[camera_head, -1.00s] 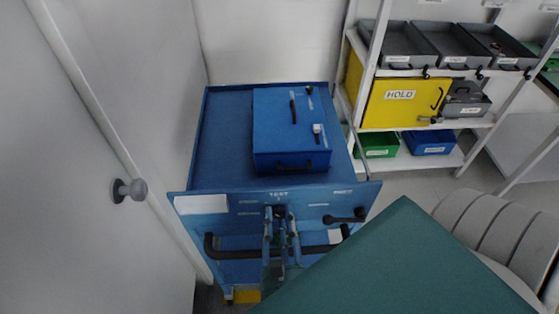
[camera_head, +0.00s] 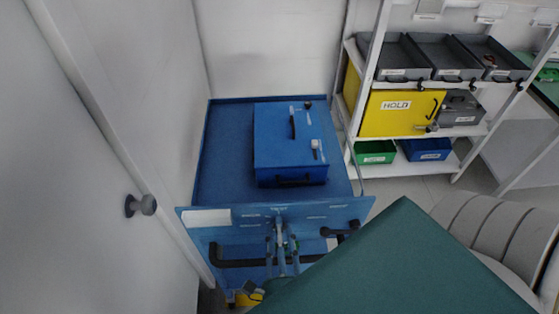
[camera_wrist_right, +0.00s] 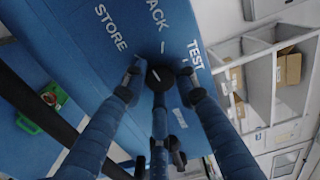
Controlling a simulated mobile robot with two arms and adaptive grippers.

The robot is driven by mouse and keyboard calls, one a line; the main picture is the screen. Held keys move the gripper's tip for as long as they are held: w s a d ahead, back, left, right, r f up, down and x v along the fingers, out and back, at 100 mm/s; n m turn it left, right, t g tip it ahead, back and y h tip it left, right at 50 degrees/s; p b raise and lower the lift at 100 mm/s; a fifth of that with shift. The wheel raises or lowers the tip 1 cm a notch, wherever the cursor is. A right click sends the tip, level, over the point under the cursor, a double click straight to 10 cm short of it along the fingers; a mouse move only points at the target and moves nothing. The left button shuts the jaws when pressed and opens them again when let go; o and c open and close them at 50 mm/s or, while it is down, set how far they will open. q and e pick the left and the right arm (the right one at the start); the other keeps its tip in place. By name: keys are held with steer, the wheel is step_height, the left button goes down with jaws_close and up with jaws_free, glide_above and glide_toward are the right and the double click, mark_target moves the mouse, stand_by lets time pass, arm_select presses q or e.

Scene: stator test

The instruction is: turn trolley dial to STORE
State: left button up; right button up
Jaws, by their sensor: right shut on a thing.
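The blue trolley (camera_head: 225,150) stands in the middle of the head view. The dial is on its upright front panel (camera_head: 330,210), largely hidden there by my right gripper (camera_head: 281,240). In the right wrist view the dark round dial (camera_wrist_right: 160,77) sits between the blue fingers of my right gripper (camera_wrist_right: 160,85), which are shut on it. Labels STORE (camera_wrist_right: 110,27), one ending in "ACK" (camera_wrist_right: 157,15) and TEST (camera_wrist_right: 195,55) surround it. I cannot tell which label the dial points to. My left gripper is out of view.
A black push bar (camera_head: 235,263) runs below the panel, with a black lever (camera_head: 345,230) at right. A blue box (camera_head: 290,175) lies on the trolley top. A green surface (camera_head: 400,260) is close at front right. A white shelf (camera_head: 470,128) stands behind, a door knob (camera_head: 142,205) at left.

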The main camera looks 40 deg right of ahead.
steer(key=n+p, duration=0.1)
steer(key=n, duration=0.1)
steer(key=n+p, duration=0.1)
steer(key=n, duration=0.1)
steer(key=shift+s+f+n+p, duration=0.2)
steer(key=shift+n+p, duration=0.1)
steer(key=shift+n, duration=0.4)
steer(key=o, duration=1)
steer(key=shift+c, duration=0.2)
steer(key=shift+o, duration=0.8)
steer(key=shift+d+r, duration=0.1)
steer(key=shift+r, duration=0.1)
steer(key=v, duration=0.7)
steer(key=shift+s, duration=0.25)
steer(key=shift+f, duration=0.1)
